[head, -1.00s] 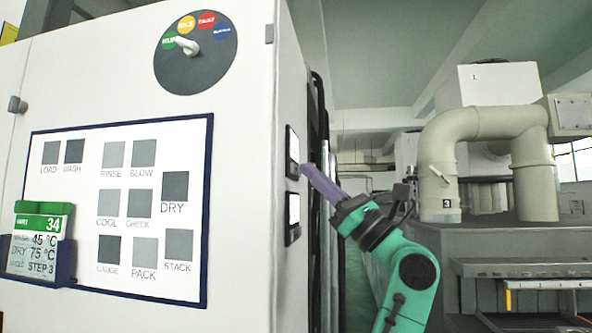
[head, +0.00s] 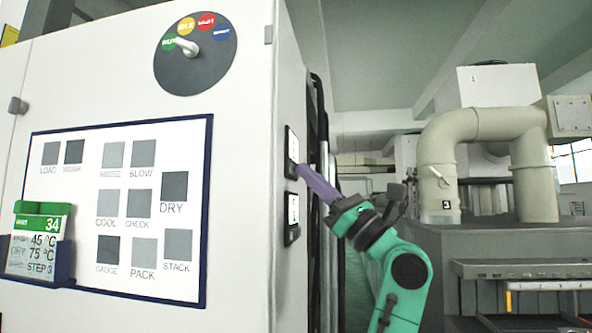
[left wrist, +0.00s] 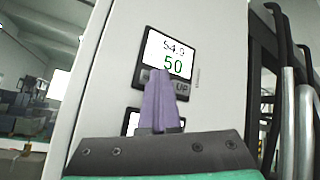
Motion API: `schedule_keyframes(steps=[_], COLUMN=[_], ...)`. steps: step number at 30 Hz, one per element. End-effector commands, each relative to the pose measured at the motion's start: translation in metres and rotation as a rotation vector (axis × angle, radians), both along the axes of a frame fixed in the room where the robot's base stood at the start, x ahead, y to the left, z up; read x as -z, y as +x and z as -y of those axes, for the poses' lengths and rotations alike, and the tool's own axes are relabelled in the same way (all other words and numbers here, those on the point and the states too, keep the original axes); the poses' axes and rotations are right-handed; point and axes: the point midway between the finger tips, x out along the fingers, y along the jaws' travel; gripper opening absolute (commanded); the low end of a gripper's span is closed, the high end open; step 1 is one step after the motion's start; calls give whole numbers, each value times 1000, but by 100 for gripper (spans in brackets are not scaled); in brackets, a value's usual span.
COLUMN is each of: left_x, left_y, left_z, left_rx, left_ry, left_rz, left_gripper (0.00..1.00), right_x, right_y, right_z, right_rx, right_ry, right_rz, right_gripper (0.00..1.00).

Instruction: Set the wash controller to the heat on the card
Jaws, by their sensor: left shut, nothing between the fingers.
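The card (head: 36,240) in a blue holder on the cabinet front has a green top with 34. It reads 45 °C on its first line, whose word is blurred, then DRY 75 °C and STEP 3. Two controllers sit on the cabinet's side, an upper one (head: 291,150) and a lower one (head: 292,218); I cannot read which is wash. In the left wrist view the upper controller (left wrist: 166,55) shows a dark line like 54.9, a green 50 and an UP key (left wrist: 183,88). My left gripper (head: 303,170), purple, is shut and empty at the upper controller's key row, partly hiding it; contact is unclear.
The cabinet front has a dial (head: 195,52) and a board (head: 125,215) of labelled squares. Dark and silver pipes (left wrist: 303,130) run beside the controllers. A large beige duct (head: 480,122) and grey machine stand at the right.

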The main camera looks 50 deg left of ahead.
Motion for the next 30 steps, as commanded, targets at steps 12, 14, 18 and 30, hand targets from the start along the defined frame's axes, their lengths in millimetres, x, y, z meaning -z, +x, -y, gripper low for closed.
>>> schedule_keyframes(steps=[12, 14, 18, 30], left_x=[0, 0, 0, -3], left_y=[9, 9, 10, 33], left_z=[12, 12, 13, 41], left_rx=[-1, -1, 0, 1], left_ry=[0, 0, 0, -1], left_rz=[1, 1, 0, -3], left_gripper=[0, 0, 0, 0], right_x=[-7, -7, -8, -31], right_y=[0, 0, 0, 0], right_z=[0, 0, 0, 0], right_rx=[0, 0, 0, 0], right_ry=[0, 0, 0, 0], right_rz=[0, 0, 0, 0], right_gripper=[100, 100, 100, 100])
